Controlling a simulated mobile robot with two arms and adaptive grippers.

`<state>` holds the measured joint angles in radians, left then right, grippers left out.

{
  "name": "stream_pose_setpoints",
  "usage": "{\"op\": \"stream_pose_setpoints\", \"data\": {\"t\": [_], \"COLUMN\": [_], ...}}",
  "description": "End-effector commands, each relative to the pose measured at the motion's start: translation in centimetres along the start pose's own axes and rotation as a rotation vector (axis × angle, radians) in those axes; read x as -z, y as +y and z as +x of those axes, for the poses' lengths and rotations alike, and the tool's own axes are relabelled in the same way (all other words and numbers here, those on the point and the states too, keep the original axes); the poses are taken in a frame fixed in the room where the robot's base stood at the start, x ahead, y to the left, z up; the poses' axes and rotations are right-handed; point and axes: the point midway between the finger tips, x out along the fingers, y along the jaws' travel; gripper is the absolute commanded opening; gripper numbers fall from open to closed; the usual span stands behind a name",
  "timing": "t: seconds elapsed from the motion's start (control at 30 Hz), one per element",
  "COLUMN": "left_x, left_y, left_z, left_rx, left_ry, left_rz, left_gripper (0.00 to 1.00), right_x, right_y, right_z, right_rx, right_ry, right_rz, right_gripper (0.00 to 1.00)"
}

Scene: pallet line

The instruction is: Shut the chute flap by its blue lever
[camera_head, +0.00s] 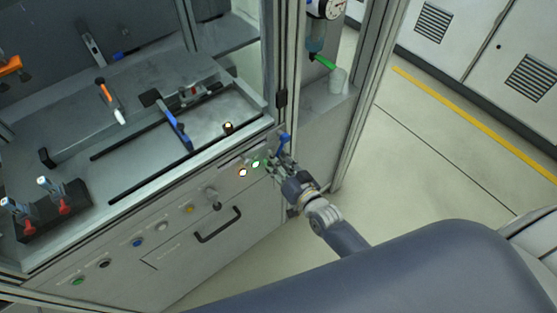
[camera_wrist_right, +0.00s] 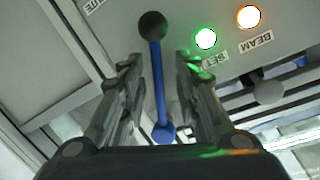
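The blue lever (camera_head: 284,141) is on the front panel at the machine's right corner, near the lit buttons. In the right wrist view the lever (camera_wrist_right: 159,95) runs from a dark round knob or pivot at the top to a blue end near the gripper's palm. My right gripper (camera_head: 279,165) is at the lever. In its wrist view the two fingers (camera_wrist_right: 158,65) stand apart on either side of the blue shaft, with gaps visible. I cannot make out the chute flap for certain. My left gripper is out of view.
A green lit button (camera_wrist_right: 205,39) and an orange-white one (camera_wrist_right: 249,17) labelled BEAM sit close beside the fingers. A black handle (camera_head: 218,224) is on the panel below. A clear cup (camera_head: 338,80) stands behind a frame post. Open floor lies to the right.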

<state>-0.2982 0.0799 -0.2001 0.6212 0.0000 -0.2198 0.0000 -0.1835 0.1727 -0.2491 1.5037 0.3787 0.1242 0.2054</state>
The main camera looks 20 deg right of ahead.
Motion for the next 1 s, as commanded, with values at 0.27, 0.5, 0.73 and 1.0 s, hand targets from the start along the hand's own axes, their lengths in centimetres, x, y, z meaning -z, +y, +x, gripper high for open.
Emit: {"op": "stream_pose_setpoints", "data": {"t": [0.27, 0.5, 0.73, 1.0], "left_x": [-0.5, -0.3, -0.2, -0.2], "left_y": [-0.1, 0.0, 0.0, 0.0], "left_z": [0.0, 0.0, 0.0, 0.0], "left_rx": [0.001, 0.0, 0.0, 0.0], "left_ry": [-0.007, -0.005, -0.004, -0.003], "left_rz": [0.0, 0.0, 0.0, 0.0], "left_gripper": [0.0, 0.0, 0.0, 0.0], "right_x": [-0.1, -0.2, -0.1, 0.0], "right_y": [0.1, 0.2, 0.0, 0.1], "right_z": [-0.5, -4.4, -9.0, -11.8], "right_rx": [-0.001, -0.002, -0.001, 0.0], "right_ry": [-0.001, -0.003, -0.003, 0.0], "right_rz": [-0.003, -0.003, -0.002, -0.002], "right_gripper": [0.29, 0.29, 0.29, 0.29]}}
